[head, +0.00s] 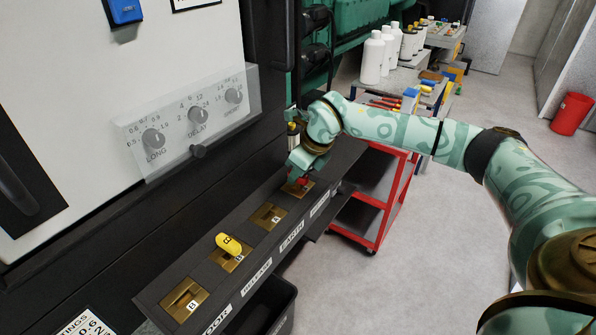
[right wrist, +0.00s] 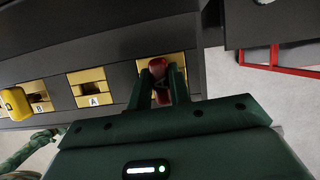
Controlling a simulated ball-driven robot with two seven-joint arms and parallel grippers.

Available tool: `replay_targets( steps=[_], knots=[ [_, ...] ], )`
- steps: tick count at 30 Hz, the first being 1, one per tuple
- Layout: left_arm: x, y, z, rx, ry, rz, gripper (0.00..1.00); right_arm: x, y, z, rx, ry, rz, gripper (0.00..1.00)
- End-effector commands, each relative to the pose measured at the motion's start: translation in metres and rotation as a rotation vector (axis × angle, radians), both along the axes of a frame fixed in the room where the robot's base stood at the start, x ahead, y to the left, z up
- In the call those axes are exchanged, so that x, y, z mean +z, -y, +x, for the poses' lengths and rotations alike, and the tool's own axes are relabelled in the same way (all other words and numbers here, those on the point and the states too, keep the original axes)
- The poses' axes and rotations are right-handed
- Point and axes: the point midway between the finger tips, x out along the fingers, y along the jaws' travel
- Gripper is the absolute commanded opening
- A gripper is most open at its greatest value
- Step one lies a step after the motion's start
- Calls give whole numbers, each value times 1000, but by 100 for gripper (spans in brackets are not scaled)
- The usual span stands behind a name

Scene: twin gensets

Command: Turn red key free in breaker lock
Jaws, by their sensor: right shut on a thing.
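The red key (right wrist: 157,68) stands in the brass lock plate at the far right end of the key shelf in the head view (head: 302,181). My right gripper (right wrist: 160,84) is shut on the red key, with one finger on each side of it. In the head view my right gripper (head: 300,168) reaches down from above and hides most of the key. The lock's brass plate (head: 307,189) shows only in part, and the key's turn angle cannot be told. The label below this lock is too small to read surely. My left gripper is not in view.
A yellow key (head: 229,243) stands in another lock on the shelf. Empty brass locks (head: 185,299) and (head: 268,217) lie beside it. A clear cover (head: 190,120) over dials juts from the panel. A red trolley (head: 375,205) stands behind the shelf; floor at right is clear.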

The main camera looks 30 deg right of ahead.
Motion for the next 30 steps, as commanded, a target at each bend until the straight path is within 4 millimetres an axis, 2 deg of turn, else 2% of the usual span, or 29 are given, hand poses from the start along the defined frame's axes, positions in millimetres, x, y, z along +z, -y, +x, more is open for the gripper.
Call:
replay_targets(
  steps=[4,10,24,30],
  knots=[
    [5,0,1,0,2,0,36,2,1,1,208,1,2,0],
    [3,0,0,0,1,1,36,0,0,1,535,0,5,0],
    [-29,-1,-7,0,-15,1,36,-3,-1,2,1339,-3,4,0],
    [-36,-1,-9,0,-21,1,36,-1,-1,0,1550,-3,3,0]
  ],
)
